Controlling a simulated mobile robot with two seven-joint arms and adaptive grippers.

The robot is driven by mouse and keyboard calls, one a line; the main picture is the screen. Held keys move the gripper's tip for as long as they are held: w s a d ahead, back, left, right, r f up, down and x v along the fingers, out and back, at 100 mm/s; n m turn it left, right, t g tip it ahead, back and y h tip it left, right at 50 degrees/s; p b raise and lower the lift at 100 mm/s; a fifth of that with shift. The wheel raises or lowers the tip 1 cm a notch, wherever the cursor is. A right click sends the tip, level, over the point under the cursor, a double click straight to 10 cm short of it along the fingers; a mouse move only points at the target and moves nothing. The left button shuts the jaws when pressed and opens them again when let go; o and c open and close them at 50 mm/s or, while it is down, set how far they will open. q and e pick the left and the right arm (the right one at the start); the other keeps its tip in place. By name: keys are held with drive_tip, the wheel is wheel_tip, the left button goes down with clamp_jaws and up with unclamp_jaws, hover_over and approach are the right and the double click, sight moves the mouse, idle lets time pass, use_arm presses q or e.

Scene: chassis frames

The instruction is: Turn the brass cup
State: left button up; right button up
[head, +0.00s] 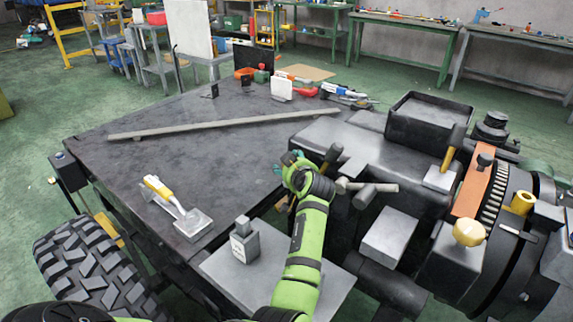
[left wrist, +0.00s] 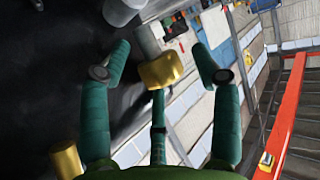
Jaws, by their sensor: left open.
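In the left wrist view a brass cup (left wrist: 161,70) sits on the end of a grey rod. It lies between the spread teal fingers of my left gripper (left wrist: 163,58), with visible gaps at both sides. The gripper is open. In the head view my left gripper (head: 290,164) is at the dark table's right edge, beside the machine. I cannot make out this cup there; the gripper and arm may hide it. A second brass-coloured piece (left wrist: 66,160) shows at the lower left of the wrist view. My right gripper is not in view.
The dark table (head: 190,145) carries a long grey bar (head: 225,125) and a yellow-handled tool (head: 165,195). The machine (head: 365,155) crowds the right side, with a brass knob (head: 469,232) and brass cylinder (head: 522,203). A grey block (head: 244,242) stands left of my arm.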

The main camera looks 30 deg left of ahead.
use_arm(q)
drive_tip(key=shift+s+d+r, duration=0.1)
drive_tip(key=shift+d+r, duration=0.05)
drive_tip(key=shift+d, duration=0.05)
drive_tip(key=shift+s+r, duration=0.1)
drive_tip(key=c, duration=1.2)
drive_tip(key=shift+r, duration=0.3)
drive_tip(key=o, duration=1.2)
drive_tip(key=shift+f, duration=0.3)
wheel_tip(320, 180, up, 10)
